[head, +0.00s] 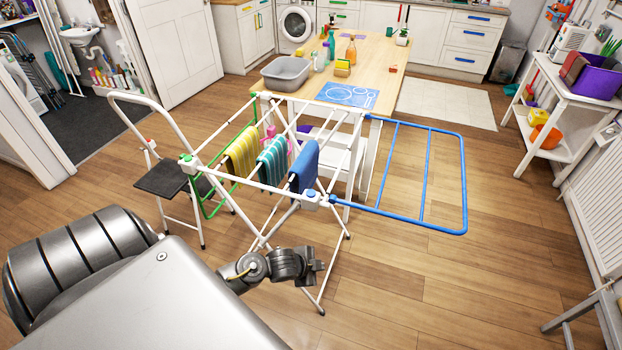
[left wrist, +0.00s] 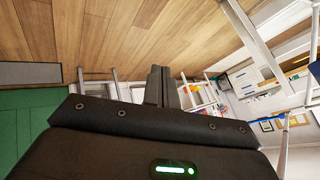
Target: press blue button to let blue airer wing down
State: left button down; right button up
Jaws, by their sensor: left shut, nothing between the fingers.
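The white airer (head: 240,180) stands in the middle of the head view. Its blue wing (head: 465,190) is raised, sticking out about level to the right. The blue button (head: 311,194) sits on the white corner block at the wing's hinge. The green wing (head: 204,212) hangs down at the airer's left side. My left gripper (head: 319,267) is shut and empty, in front of and below the blue button, apart from it. Its dark fingers (left wrist: 163,87) show close together in the left wrist view. My right gripper is not in view.
Yellow, teal-striped and blue cloths (head: 304,167) hang on the airer. Behind it is a wooden table (head: 385,60) with a grey basin (head: 286,73). A black-stepped stool (head: 160,178) stands left, a white trolley (head: 545,150) right. Floor below the blue wing is clear.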

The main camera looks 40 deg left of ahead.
pick_arm(q)
jog(key=w+r+m+t+h, duration=0.15)
jog(key=w+r+m, duration=0.35)
jog(key=r, duration=0.7)
notch_tip(320, 180, up, 23)
jog(key=m+g+h, duration=0.1)
jog(key=m, duration=1.6)
send_over(307, 194)
jog(key=shift+f, duration=0.1)
jog(key=shift+f+b, duration=0.1)
jog(key=shift+b, duration=0.2)
notch_tip(307, 194, down, 9)
jog(key=b, duration=0.7)
jog(key=shift+r, duration=0.2)
